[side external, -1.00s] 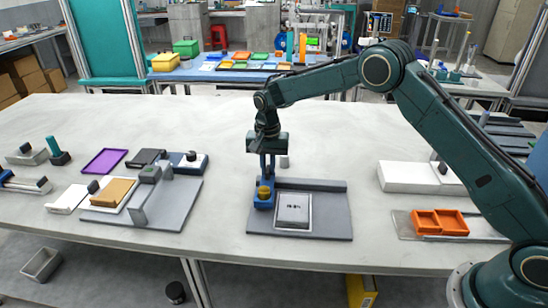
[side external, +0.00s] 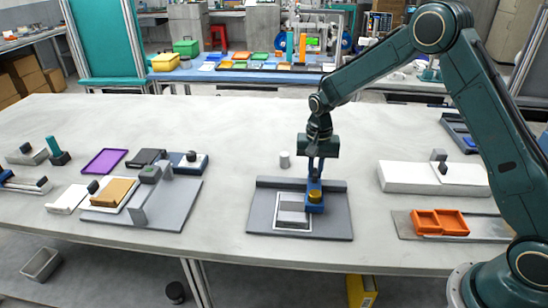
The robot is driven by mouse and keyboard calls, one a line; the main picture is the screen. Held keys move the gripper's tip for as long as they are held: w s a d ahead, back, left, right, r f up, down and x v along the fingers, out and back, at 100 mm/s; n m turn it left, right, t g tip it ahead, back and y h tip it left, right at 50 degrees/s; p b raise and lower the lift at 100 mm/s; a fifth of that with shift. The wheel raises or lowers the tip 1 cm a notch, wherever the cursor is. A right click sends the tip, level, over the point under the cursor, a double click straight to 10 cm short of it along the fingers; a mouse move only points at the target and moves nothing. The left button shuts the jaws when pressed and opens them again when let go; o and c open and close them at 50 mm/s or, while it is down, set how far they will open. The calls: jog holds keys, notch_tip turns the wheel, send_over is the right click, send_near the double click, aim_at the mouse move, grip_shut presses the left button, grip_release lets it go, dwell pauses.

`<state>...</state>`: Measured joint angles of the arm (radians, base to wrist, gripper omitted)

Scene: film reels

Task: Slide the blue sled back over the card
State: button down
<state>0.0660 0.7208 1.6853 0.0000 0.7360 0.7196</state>
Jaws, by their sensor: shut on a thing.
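The blue sled (side external: 314,208), with a yellow round knob (side external: 315,196) on it, is at the right side of the card (side external: 291,217). The card lies in a white-edged frame on a grey plate (side external: 263,213) with a raised rail (side external: 280,183) along its back. The card looks grey with a lighter band, and no printing can be made out. My gripper (side external: 316,178) points down from above and is shut on the upright blue part of the sled, behind the knob. The fingers partly hide that upright.
To the left is another grey fixture (side external: 183,205) with an upright wall. To the right are a white block (side external: 405,178) and an orange tray (side external: 439,223). The table between the fixtures is clear.

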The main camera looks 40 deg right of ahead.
jog(key=shift+s+d, duration=1.8)
jog(key=shift+d, duration=0.05)
jog(key=c, duration=1.5)
grip_release()
jog(key=shift+s+d, duration=0.1)
jog(key=shift+o, duration=0.2)
jog(key=shift+r, duration=0.2)
jog(key=shift+r, duration=0.55)
notch_tip(320, 180, up, 12)
jog(key=shift+r, duration=0.2)
